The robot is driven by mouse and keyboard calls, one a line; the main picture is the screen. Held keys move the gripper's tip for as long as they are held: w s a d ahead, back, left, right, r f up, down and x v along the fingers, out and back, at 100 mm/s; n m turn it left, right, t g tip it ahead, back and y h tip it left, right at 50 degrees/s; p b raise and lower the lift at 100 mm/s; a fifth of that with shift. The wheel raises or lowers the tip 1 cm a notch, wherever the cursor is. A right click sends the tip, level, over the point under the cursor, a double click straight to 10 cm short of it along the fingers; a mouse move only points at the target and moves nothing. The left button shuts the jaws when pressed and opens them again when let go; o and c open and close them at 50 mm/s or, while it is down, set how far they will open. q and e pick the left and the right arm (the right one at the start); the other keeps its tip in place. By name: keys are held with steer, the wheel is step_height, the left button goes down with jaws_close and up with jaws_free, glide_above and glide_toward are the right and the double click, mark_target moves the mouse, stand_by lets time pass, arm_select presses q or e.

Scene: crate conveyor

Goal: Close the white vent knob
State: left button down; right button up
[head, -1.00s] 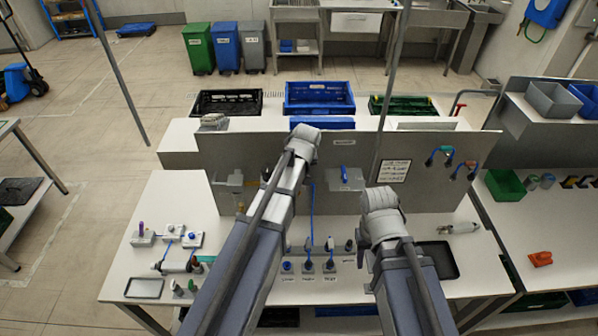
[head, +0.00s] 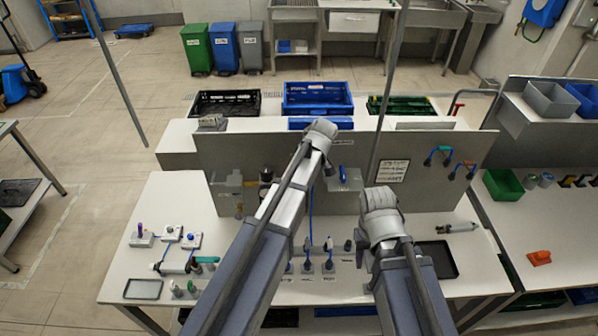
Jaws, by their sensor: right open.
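Three small white control units stand at the left of the bench, one with a purple top (head: 141,236), one with a pale top (head: 171,233) and one with a blue top (head: 191,240). The pale one may be the white vent knob; it is too small to tell how it is set. My right gripper (head: 361,258) is open, low over the bench beside the row of dark-handled valves (head: 308,265), well to the right of these units. My left arm reaches up toward the grey panel; its gripper is hidden behind the arm.
The upright grey panel (head: 230,160) blocks the back of the bench. A blue-handled valve (head: 343,176) is mounted on it. A black tray (head: 437,260) lies at right.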

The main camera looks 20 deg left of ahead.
stand_by(0.4)
arm_select(q)
steer(key=c, duration=0.5)
jaws_free()
steer(key=shift+r, duration=0.1)
steer(key=p+v, duration=0.7)
steer(key=shift+d+r, duration=0.15)
steer(key=shift+r, duration=0.05)
steer(key=s+d+f+m+h+b, duration=0.1)
steer(key=s+d+f+m+b, duration=0.2)
steer(key=s+f+m+b, duration=0.2)
steer(key=s+d+f+m+g+h+b, duration=0.1)
steer(key=s+d+f+m+b, duration=0.2)
steer(key=s+f+b, duration=0.7)
steer(key=s+d+f+m+g+b, duration=0.1)
steer(key=s+d+f+m+b, duration=0.3)
steer(key=s+f+m+b, duration=0.4)
step_height(320, 180, down, 3)
steer(key=shift+s+d+f+h+b, duration=0.1)
steer(key=shift+h+b, duration=0.3)
steer(key=shift+b, duration=0.35)
